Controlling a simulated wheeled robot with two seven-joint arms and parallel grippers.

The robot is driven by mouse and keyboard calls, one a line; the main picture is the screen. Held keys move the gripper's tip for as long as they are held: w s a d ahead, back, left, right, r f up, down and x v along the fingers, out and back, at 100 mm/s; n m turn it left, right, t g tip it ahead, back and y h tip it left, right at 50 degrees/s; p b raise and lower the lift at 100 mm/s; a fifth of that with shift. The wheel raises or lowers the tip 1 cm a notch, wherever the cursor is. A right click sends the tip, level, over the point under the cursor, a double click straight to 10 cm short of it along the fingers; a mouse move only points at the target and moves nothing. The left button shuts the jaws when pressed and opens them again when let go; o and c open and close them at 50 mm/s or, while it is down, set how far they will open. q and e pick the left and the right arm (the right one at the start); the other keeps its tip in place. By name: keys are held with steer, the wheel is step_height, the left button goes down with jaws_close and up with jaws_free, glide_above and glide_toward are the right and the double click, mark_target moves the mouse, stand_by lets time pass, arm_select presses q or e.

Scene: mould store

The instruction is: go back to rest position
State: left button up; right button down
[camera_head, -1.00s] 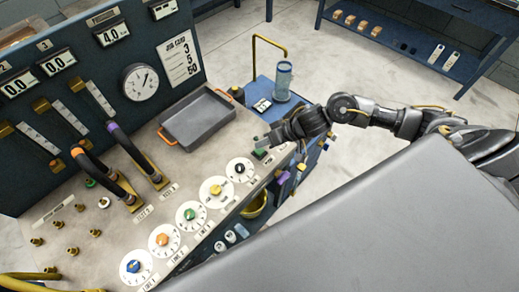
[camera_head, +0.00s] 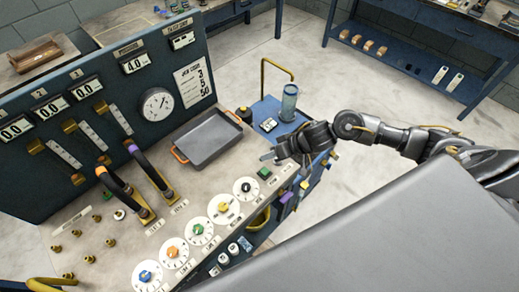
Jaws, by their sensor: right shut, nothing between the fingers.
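My right gripper (camera_head: 270,156) is at the end of my right arm, which comes in from the right. It is over the right end of the console, near the green button (camera_head: 264,173) and to the right of the grey tray (camera_head: 208,138). Its fingers look closed and hold nothing. My left gripper is not in view.
The console (camera_head: 100,262) carries a row of numbered dials, two large levers (camera_head: 148,168), a gauge (camera_head: 157,104) and displays. A blue cart (camera_head: 268,106) with a clear cylinder (camera_head: 289,102) stands behind my right gripper. A blue bench (camera_head: 385,48) is at the back right, with open floor before it.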

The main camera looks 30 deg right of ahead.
steer(key=s+a+n+t+h, duration=0.1)
steer(key=s+a+t, duration=0.15)
steer(key=a, duration=0.45)
steer(key=s+d+f+m+g+h, duration=0.1)
steer(key=s+d+g+h, duration=0.2)
steer(key=s, duration=0.7)
steer(key=s+d+f+g+h, duration=0.1)
steer(key=s+d+h, duration=0.3)
steer(key=s, duration=0.6)
step_height(320, 180, down, 30)
steer(key=g+b, duration=0.1)
steer(key=b, duration=0.5)
steer(key=s+d+f+g+b, duration=0.1)
steer(key=s+d+f+b, duration=0.1)
steer(key=s+f, duration=0.6)
steer(key=s+d+f+b, duration=0.2)
steer(key=s+f, duration=0.6)
steer(key=f, duration=0.7)
steer(key=shift+s+f+g+b, duration=0.2)
steer(key=shift+s+g+b, duration=0.15)
steer(key=shift+b, duration=0.55)
